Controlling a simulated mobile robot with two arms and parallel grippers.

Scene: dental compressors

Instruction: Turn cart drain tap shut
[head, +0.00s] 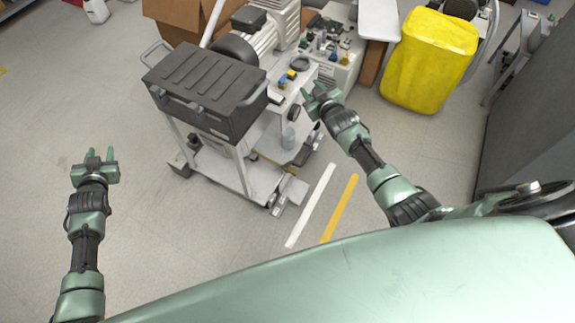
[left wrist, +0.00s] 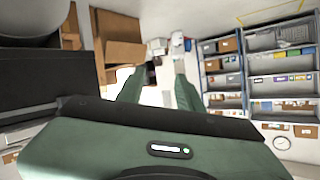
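The cart (head: 240,170) stands in the upper middle of the head view, with a black case and a motor-like machine on it. A small yellow-and-blue fitting (head: 288,77) is on the cart's right part; I cannot tell for sure whether it is the drain tap, or how its handle is turned. My right gripper (head: 316,90) is open, just right of this fitting, and looks empty. My left gripper (head: 100,157) is open and empty over bare floor, left of the cart. Its two green fingers also show apart in the left wrist view (left wrist: 158,85).
The black case (head: 205,88) covers the cart's left part. A yellow bin (head: 428,62) stands at the upper right. White and yellow stripes (head: 340,208) mark the floor. Clear floor lies left of the cart. The left wrist view shows shelves (left wrist: 275,75) and cardboard boxes (left wrist: 118,40).

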